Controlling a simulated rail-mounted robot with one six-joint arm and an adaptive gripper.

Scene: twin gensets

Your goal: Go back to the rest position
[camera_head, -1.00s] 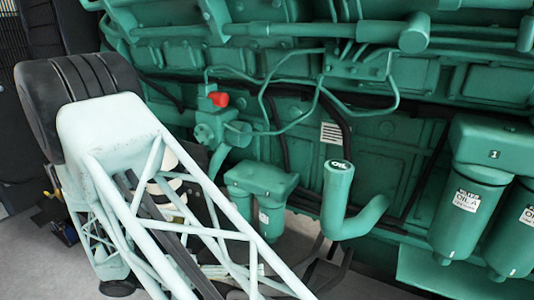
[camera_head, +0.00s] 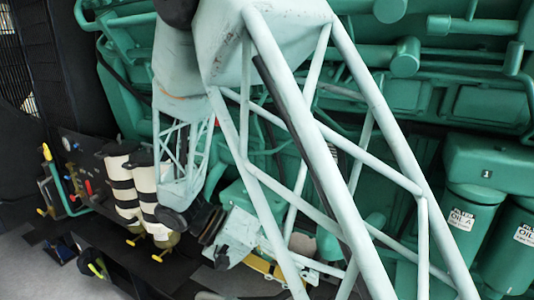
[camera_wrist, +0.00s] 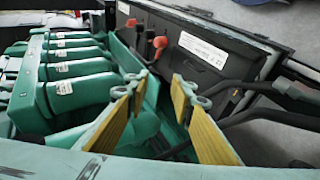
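My gripper (camera_wrist: 158,84) is open in the wrist view, with two fingers with yellow pads held apart and nothing gripped between them. In the head view the end of my arm hangs low in front of the green engine (camera_head: 455,102). My gripper there is partly hidden behind my own pale lattice arm link, which crosses the middle of the picture. In the wrist view, green engine parts (camera_wrist: 75,78) with white labels are on the left, and a dark box (camera_wrist: 205,50) with red and black terminal caps stands beyond the fingers.
Green oil filters (camera_head: 470,225) hang at the right of the head view. White cylinders with black bands (camera_head: 122,190) stand at the left, near a dark panel (camera_head: 75,170) with coloured levers. Black cables (camera_wrist: 255,112) run at the right of the wrist view.

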